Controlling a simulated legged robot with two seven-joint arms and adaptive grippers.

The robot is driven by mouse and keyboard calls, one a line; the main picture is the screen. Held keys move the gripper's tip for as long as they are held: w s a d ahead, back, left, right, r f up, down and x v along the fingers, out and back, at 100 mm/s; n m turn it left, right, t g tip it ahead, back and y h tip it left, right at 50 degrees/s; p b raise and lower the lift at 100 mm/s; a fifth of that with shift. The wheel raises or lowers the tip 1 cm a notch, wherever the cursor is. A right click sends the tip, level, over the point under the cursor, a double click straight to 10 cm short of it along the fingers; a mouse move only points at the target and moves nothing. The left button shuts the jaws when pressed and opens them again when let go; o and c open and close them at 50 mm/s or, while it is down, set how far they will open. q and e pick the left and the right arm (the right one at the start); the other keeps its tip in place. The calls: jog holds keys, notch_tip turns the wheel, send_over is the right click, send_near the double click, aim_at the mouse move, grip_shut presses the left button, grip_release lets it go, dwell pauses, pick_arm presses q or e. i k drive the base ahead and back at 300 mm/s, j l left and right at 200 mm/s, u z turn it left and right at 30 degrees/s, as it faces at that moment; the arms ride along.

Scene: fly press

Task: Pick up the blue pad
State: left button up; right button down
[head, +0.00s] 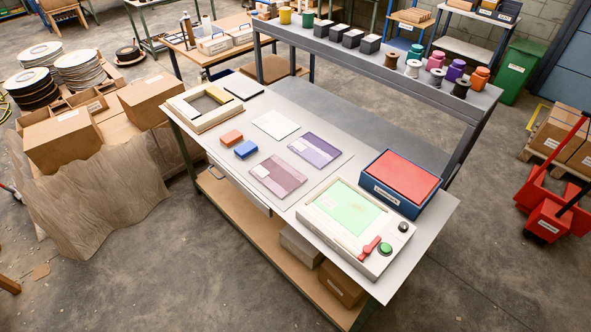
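The blue pad (246,149) is a small block lying on the grey workbench (340,178). An orange pad (232,138) lies beside it, up and to the left. A white sheet (276,125) lies to its upper right. A mauve printed card (278,177) lies below and to its right, and a purple card (314,151) lies to its right. Neither of my grippers shows in the head view. Nothing covers the blue pad.
A cream press (316,232) with a green plate, red lever and buttons stands at the bench's near right, beside a blue box with a red top (402,176). A wooden frame (186,112) lies at the left end. A raised shelf (340,48) holds spools.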

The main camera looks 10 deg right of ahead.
aim_at(247, 149)
jog(key=i+j+z, duration=0.2)
jog(key=i+j, duration=0.9)
jog(key=j, duration=0.15)
